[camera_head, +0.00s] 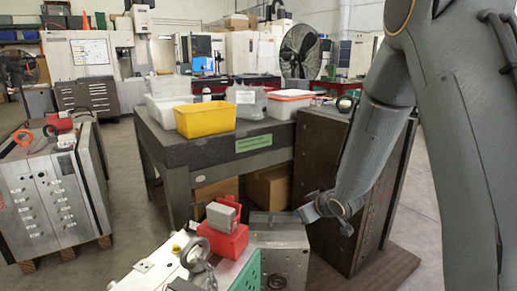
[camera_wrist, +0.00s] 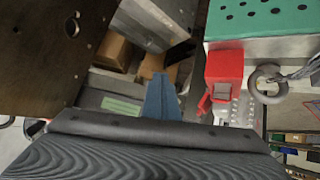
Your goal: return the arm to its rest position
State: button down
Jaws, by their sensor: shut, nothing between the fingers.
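My arm comes down from the upper right in the head view, bent at the elbow. My gripper (camera_head: 306,213) hangs low in front of the dark mould block, close to the grey metal block (camera_head: 278,237). In the wrist view the blue-grey fingers of my gripper (camera_wrist: 160,78) are together, with nothing between them. Whether the gripper touches the grey block cannot be told.
A red box (camera_head: 226,238) with a grey part stands left of my gripper, beside a lifting ring (camera_head: 195,255). A tall dark mould block (camera_head: 338,190) stands behind my arm. A dark table (camera_head: 215,150) holds a yellow bin (camera_head: 205,120). Open floor lies left of the table.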

jog(key=s+d+r+m+g+h, duration=0.1)
jog(key=s+d+m+g+h, duration=0.15)
jog(key=s, duration=0.35)
jog(key=s+d+r+m+g+h, duration=0.1)
jog(key=s+d+r, duration=0.1)
jog(key=s+d, duration=0.3)
jog(key=s+a+r+m+g, duration=0.1)
jog(key=s+g, duration=0.1)
jog(key=s, duration=0.9)
jog(key=s+a+r+m+g, duration=0.1)
jog(key=s+m+g, duration=0.1)
jog(key=s, duration=0.8)
jog(key=shift+s+r+g+p, duration=0.25)
jog(key=shift+s+g+p, duration=0.15)
jog(key=shift+g, duration=0.35)
jog(key=shift+m, duration=0.25)
